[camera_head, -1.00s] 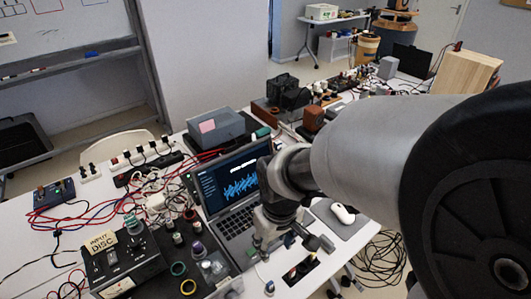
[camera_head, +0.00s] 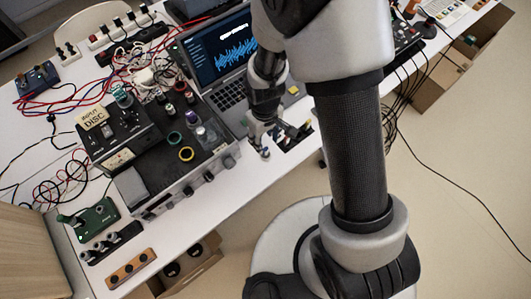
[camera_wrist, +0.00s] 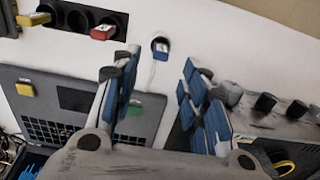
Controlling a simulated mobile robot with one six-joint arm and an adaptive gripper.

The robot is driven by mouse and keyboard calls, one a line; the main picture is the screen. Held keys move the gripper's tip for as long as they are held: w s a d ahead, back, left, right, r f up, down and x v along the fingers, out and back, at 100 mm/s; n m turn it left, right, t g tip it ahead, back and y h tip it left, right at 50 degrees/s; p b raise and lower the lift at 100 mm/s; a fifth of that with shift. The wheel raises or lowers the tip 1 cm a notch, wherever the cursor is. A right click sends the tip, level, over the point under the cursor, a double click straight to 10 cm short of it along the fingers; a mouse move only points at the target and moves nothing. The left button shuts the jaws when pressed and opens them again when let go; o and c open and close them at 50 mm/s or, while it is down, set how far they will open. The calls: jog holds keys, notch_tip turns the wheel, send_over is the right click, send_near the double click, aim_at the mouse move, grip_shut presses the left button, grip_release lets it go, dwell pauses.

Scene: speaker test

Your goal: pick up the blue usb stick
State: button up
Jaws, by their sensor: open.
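The blue usb stick (camera_wrist: 160,48) is at the top middle of the wrist view, on the white table, with a pale metal end and a thin white strand beside it. In the head view a small piece that seems to be it (camera_head: 265,153) shows just below my gripper (camera_head: 262,136). In the wrist view my gripper (camera_wrist: 157,68) is open, with blue-padded fingers left and right. The stick appears in the gap between the fingertips, beyond them. Nothing is held. I cannot tell the exact height above the table.
A black holder (camera_wrist: 72,20) with yellow and red sticks lies left of the blue one. The laptop (camera_head: 232,95) bears a yellow and a green piece. A knobbed audio device (camera_head: 205,172) stands close on the right in the wrist view. Bare table lies around the stick.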

aim_at(266, 148)
notch_tip(266, 148, down, 7)
jog(key=b, duration=0.2)
jog(key=shift+s+d+r+b, duration=0.1)
jog(key=shift+s+r+b, duration=0.05)
jog(key=shift+b, duration=0.25)
jog(key=shift+r, duration=0.1)
jog(key=shift+c, duration=0.5)
jog(key=c, duration=0.8)
notch_tip(266, 148, up, 20)
jog(key=p, duration=0.7)
